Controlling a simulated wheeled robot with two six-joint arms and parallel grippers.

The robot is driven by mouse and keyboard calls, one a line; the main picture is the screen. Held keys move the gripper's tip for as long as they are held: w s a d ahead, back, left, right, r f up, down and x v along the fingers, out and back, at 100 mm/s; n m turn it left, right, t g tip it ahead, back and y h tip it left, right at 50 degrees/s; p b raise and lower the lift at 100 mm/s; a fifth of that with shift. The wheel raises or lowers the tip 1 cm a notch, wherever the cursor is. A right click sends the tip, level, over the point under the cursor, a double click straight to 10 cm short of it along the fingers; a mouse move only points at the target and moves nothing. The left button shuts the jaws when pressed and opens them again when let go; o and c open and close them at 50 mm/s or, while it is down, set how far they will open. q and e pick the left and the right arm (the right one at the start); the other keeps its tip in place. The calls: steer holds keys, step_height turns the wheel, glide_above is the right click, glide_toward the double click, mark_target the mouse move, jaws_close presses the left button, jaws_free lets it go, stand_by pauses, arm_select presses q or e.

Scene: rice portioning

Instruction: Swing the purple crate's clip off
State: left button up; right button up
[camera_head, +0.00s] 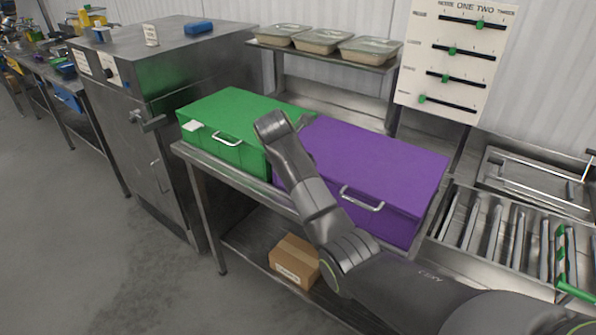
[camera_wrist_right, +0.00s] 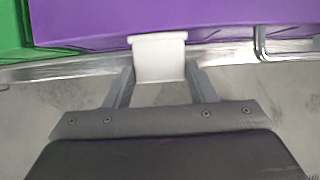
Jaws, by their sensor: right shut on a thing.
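The purple crate (camera_head: 372,160) stands on the steel table, beside the green crate. Its closed lid and front handle show in the head view. In the right wrist view, the pale clip (camera_wrist_right: 158,58) hangs on the front edge of the purple crate (camera_wrist_right: 185,16), near its left end. My right gripper (camera_wrist_right: 160,74) is shut on the clip, with one finger at each side of it. In the head view my right arm covers the gripper and the clip. My left gripper is in neither view.
The green crate (camera_head: 232,112) sits close on the left, with a white clip (camera_head: 192,126) on its front. A steel cabinet (camera_head: 150,85) stands further left. A tray rack (camera_head: 515,225) is on the right. A cardboard box (camera_head: 296,260) lies on the lower shelf.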

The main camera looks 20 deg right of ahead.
stand_by(0.4)
steer(key=o, duration=1)
steer(key=shift+p+v, duration=6.45)
steer(key=shift+v, duration=2.2)
steer(key=shift+w, duration=0.1)
